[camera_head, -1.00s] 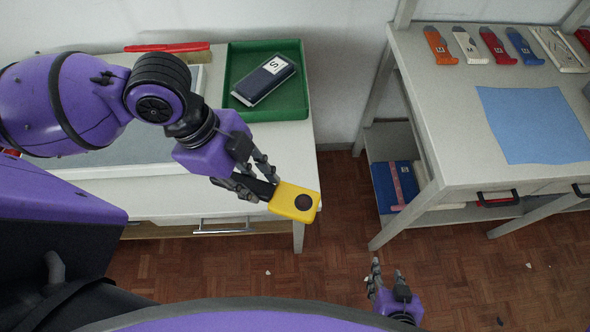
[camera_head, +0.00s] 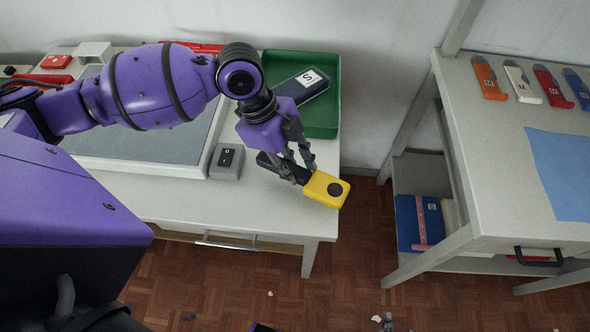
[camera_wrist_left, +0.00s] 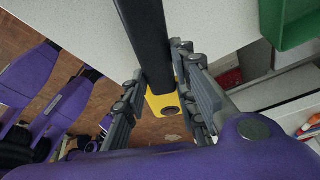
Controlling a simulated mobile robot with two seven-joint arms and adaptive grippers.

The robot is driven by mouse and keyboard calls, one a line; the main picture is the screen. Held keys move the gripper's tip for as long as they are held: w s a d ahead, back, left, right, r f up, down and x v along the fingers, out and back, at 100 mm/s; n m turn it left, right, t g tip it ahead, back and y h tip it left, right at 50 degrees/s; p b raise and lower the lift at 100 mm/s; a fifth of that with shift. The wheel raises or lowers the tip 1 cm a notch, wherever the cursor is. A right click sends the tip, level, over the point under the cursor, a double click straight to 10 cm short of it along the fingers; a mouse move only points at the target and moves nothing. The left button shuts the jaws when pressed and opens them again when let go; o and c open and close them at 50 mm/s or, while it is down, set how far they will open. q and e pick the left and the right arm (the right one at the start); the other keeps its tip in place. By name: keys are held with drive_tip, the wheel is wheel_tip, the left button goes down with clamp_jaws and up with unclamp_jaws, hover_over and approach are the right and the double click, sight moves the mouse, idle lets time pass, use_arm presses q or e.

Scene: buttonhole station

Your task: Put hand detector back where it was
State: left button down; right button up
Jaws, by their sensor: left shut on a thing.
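The hand detector has a yellow head (camera_head: 327,189) with a dark round spot and a black handle (camera_head: 277,166). My left gripper (camera_head: 297,166) is shut on the black handle. It holds the detector at the front right corner of the left table (camera_head: 190,202); whether the detector touches the top I cannot tell. In the left wrist view, the black handle (camera_wrist_left: 144,40) runs between the fingers and the yellow head (camera_wrist_left: 166,103) shows below, with floor behind.
A green tray (camera_head: 322,122) with a dark S-labelled case (camera_head: 292,96) stands behind my left gripper. A grey switch box (camera_head: 227,161) sits left of it. A second table (camera_head: 490,190) with coloured tools and a blue cloth (camera_head: 565,170) stands right, across a floor gap.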

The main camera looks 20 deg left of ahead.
sight(290, 164)
use_arm(q)
drive_tip(key=shift+w+f, duration=0.45)
drive_tip(key=shift+f, duration=0.1)
wheel_tip(290, 164, down, 3)
drive_tip(key=shift+r, duration=0.2)
drive_tip(key=shift+f, duration=0.2)
use_arm(e)
drive_tip(key=shift+s+d+f, duration=0.1)
drive_tip(key=shift+s+f, duration=0.3)
drive_tip(key=shift+s, duration=0.25)
use_arm(q)
drive_tip(key=shift+f, duration=0.2)
drive_tip(key=c, duration=1.4)
unclamp_jaws()
use_arm(e)
drive_tip(key=shift+w, duration=0.2)
